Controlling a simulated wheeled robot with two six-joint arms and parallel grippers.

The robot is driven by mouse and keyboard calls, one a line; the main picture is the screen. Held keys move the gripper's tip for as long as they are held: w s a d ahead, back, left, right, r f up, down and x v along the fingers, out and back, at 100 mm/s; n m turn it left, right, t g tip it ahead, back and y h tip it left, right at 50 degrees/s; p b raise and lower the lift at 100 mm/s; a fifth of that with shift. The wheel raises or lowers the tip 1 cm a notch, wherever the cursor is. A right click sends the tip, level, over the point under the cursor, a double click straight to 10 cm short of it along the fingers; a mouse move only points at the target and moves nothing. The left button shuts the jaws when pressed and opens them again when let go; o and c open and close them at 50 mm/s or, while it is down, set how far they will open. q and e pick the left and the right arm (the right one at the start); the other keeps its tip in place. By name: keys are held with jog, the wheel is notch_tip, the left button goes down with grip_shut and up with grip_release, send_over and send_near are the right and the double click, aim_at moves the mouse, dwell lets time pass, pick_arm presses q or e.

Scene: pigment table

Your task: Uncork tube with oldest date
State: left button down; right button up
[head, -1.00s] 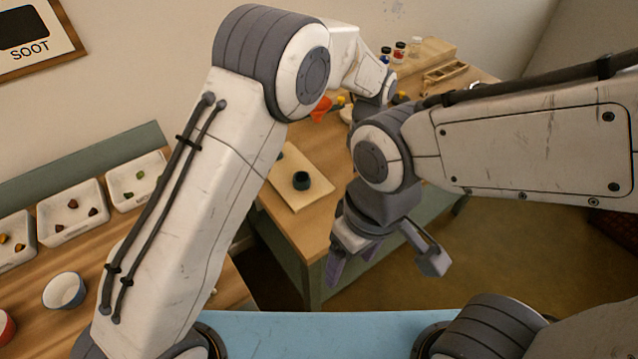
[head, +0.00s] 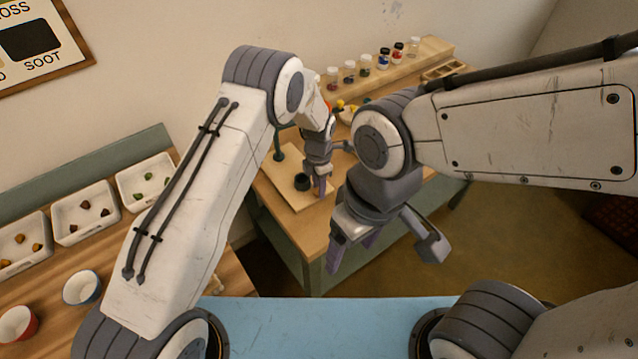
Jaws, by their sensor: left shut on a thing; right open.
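Several small glass tubes with coloured contents (head: 365,66) stand in a row on a wooden rack (head: 436,50) at the back of the far table. Their dates and corks are too small to read. My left gripper (head: 322,188) points down over a pale board (head: 284,190), just right of a dark round cup (head: 302,181). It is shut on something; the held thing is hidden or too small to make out. My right gripper (head: 353,252) is open and empty, in front of the far table's edge.
A dark green stand (head: 279,146) is at the board's back. A compartmented wooden tray (head: 446,71) lies by the rack. White trays of lumps (head: 86,214), a blue-rimmed bowl (head: 82,289) and a red bowl (head: 17,324) are on the left. My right arm covers part of the far table.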

pick_arm(q)
jog(key=shift+f, duration=0.1)
jog(key=shift+f, duration=0.15)
jog(key=c, duration=0.6)
grip_release()
